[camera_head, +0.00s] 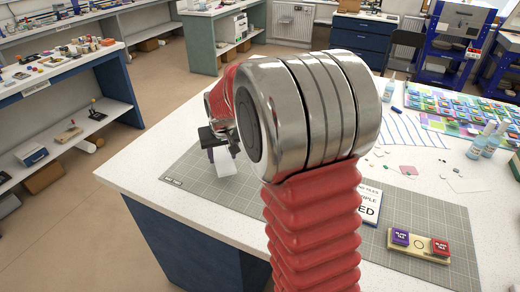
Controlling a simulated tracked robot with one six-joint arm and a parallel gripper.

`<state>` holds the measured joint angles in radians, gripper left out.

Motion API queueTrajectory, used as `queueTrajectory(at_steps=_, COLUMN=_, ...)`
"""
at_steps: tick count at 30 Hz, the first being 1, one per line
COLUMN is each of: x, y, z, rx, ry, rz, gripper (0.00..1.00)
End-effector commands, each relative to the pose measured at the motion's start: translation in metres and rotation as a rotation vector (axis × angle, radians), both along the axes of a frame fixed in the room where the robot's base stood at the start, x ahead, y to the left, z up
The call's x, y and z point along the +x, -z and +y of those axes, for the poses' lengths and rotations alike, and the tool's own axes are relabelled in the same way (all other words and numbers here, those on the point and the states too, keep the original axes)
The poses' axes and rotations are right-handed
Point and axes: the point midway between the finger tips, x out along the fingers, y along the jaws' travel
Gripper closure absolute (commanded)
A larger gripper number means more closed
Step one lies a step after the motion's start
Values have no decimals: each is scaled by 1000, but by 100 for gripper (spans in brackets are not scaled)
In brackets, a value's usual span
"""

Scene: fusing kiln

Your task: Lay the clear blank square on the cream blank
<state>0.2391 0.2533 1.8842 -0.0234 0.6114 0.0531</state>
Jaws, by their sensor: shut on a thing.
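My gripper (223,156) points down over the left part of the grey gridded mat, its dark fingers shut on a small pale piece, likely the clear blank (223,163). A whitish patch (226,184) shows just below it, at or near the mat; it may be the cream blank. At this size I cannot tell where one piece ends and the other begins, or whether they touch. My red and silver arm hides the middle of the mat.
A wooden holder (420,258) with a purple and a red block stands on the mat at the right. A printed card (367,206) lies behind it. Bottles (482,142) and coloured glass sheets (462,108) fill the far right. The mat's left part (190,185) is clear.

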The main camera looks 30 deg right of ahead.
Motion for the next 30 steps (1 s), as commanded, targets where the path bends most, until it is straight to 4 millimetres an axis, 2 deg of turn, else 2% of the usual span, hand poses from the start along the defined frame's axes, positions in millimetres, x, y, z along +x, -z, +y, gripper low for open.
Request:
queueTrajectory(at_steps=1, x=7, y=0, z=19, rx=1, ry=-63, rz=-1, gripper=86)
queueTrajectory(at_steps=3, x=13, y=1, z=41, rx=0, ry=-142, rz=-2, gripper=86)
queueTrajectory(at_steps=6, x=19, y=1, z=63, rx=-1, ry=-226, rz=-2, gripper=86)
queueTrajectory(at_steps=9, x=21, y=2, z=75, rx=0, ry=-268, rz=-2, gripper=86)
queueTrajectory(at_steps=30, x=21, y=2, z=71, rx=-2, ry=-269, rz=-2, gripper=86)
